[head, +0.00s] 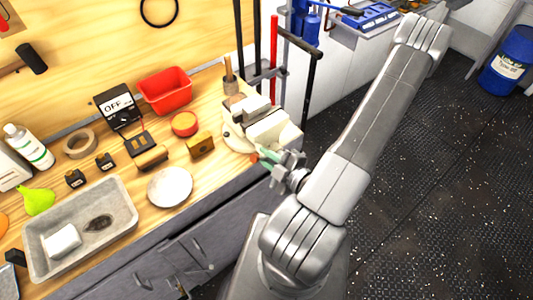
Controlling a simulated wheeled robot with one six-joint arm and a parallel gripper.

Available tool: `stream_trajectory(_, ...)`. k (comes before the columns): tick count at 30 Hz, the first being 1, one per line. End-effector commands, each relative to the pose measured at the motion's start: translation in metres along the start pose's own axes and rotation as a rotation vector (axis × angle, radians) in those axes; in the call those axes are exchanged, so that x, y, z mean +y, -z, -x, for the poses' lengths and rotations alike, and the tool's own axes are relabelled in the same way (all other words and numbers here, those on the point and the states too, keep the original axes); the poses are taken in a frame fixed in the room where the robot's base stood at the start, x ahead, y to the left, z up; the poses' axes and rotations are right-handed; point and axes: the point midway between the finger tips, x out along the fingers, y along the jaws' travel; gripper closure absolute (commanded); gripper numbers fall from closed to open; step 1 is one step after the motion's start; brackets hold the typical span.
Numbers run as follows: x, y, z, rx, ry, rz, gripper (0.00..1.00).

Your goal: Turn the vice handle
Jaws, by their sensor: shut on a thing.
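The vice (262,122) is pale cream and grey, mounted at the right end of the wooden bench. My gripper (268,157) is at the vice's front, low side, just off the bench edge. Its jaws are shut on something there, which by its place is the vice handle. A small green part shows between the fingers. The handle itself is mostly hidden by my gripper and wrist, so I cannot tell its angle.
A round white plate (170,187), a yellow block (201,145), a red tin (185,124) and a red bin (165,90) stand left of the vice. A grey tray (80,225) is farther left. Long-handled tools (274,45) stand behind the vice. The dark floor (430,190) at right is clear.

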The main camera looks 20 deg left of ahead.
Motion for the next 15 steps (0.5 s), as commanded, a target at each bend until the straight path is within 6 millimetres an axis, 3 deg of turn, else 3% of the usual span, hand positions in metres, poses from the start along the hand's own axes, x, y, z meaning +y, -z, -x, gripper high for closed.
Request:
stream_trajectory(8,-0.001,-0.0017,0.0001,-0.004,0.002,-0.002,1.0)
stream_trajectory(9,-0.001,-0.0017,0.0001,-0.004,0.002,-0.002,0.83)
stream_trajectory(11,-0.001,-0.0016,0.0001,-0.003,0.002,-0.001,0.71)
stream_trajectory(15,-0.0008,-0.0011,0.0,-0.002,0.002,-0.001,0.69)
